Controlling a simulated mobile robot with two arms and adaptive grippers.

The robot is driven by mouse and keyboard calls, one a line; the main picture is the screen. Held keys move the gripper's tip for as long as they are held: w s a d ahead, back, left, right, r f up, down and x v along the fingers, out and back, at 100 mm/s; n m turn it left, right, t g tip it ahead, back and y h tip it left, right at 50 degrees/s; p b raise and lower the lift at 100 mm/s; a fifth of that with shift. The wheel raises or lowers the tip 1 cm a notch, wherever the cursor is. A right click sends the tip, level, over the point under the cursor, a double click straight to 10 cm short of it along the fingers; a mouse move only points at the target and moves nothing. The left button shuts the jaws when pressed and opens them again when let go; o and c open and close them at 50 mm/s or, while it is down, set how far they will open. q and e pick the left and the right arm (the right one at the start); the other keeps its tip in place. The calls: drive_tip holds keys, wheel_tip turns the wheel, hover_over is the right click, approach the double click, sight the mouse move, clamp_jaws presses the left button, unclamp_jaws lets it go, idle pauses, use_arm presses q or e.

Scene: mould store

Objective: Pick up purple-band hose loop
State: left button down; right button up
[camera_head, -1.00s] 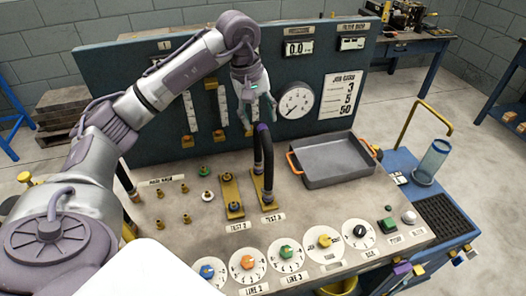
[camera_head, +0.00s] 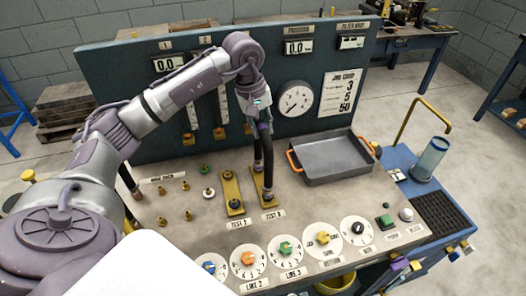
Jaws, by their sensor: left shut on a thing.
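The purple-band hose loop (camera_head: 268,165) is a black hose arch standing above the right of two yellow test plates (camera_head: 257,182). A purple band shows near its top, close to my fingers. My left gripper (camera_head: 261,121) points down over the loop and is shut on its upper part. The fingers hide the top of the arch. The lower end of the loop appears to still meet the fitting on the yellow plate. My right gripper is not in view.
A grey tray with orange handles (camera_head: 335,163) sits to the right of the loop. A blue gauge panel (camera_head: 130,75) rises behind. Several dials line the bench front, including a green-knobbed one (camera_head: 285,248). Small brass fittings stand left of the plates.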

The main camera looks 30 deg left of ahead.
use_arm(q)
drive_tip(key=shift+r, duration=0.1)
drive_tip(key=shift+w+r+b, duration=0.1)
drive_tip(key=shift+r+b, duration=0.2)
drive_tip(key=shift+r, duration=0.15)
wheel_tip(320, 180, up, 3)
drive_tip(key=shift+f+b, duration=0.2)
drive_tip(key=shift+b, duration=0.4)
drive_tip(key=w+d+r+b, duration=0.2)
drive_tip(key=d+r, duration=0.5)
drive_tip(key=d, duration=0.4)
drive_tip(key=shift+d+r+b, duration=0.2)
drive_tip(key=shift+d+b, duration=0.05)
drive_tip(key=shift+b, duration=0.05)
